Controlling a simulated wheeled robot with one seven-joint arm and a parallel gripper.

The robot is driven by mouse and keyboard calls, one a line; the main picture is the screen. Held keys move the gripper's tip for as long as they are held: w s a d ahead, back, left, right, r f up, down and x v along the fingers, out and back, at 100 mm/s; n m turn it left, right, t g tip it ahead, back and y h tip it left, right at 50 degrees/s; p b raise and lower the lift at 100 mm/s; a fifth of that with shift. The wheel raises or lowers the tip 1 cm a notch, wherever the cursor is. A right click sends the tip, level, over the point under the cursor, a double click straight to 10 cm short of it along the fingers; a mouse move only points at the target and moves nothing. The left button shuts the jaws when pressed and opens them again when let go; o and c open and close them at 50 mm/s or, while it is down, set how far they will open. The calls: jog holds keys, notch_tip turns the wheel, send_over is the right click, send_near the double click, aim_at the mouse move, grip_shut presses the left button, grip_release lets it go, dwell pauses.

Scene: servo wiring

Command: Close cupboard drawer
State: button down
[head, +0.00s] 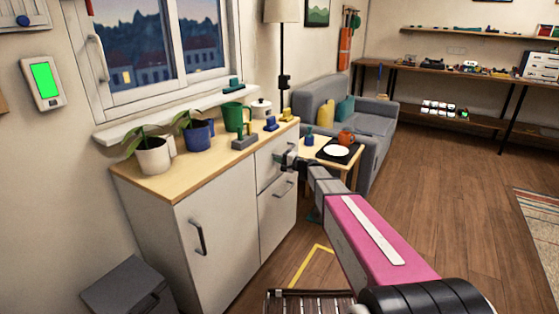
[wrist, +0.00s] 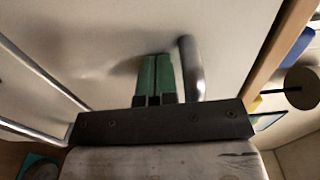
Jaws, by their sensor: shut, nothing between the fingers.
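The cupboard (head: 222,240) has pale fronts and a wooden top and stands below the window. Its right side has an upper drawer front (head: 266,172) and a lower drawer front (head: 272,222) with a dark handle (head: 283,188). The upper drawer looks about flush, but my gripper hides part of it, so a small gap cannot be ruled out. My gripper (head: 286,159) is at the upper drawer front. In the wrist view its green fingers (wrist: 156,78) are together and empty, beside a metal handle (wrist: 191,68), pointing at the pale drawer front (wrist: 110,45). Contact is unclear.
Potted plants (head: 153,155), a green mug (head: 233,117) and other small items stand on the cupboard top. A low table (head: 312,160) with a tray and a grey sofa (head: 375,125) are just behind my gripper. Open floor (head: 440,190) lies to the right.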

jog(key=shift+w+a+r, duration=0.1)
jog(key=shift+w+a, duration=0.15)
jog(key=v, duration=1.4)
jog(key=s+f+n+g+h, duration=0.25)
jog(key=s+f+h, duration=0.2)
jog(key=s, duration=0.55)
jog(key=s+f+n+g+h, duration=0.25)
jog(key=s+f+g, duration=0.2)
jog(key=s, duration=0.45)
jog(key=s+d+f+n+g+h, duration=0.1)
jog(key=s+d+f+g+h, duration=0.1)
jog(key=s+d+h, duration=0.6)
jog(key=s+d+f, duration=0.1)
jog(key=s+d, duration=0.1)
jog(key=s, duration=0.3)
jog(key=shift+d+f+h, duration=0.2)
jog(key=shift+h, duration=0.1)
jog(key=shift+s, duration=0.1)
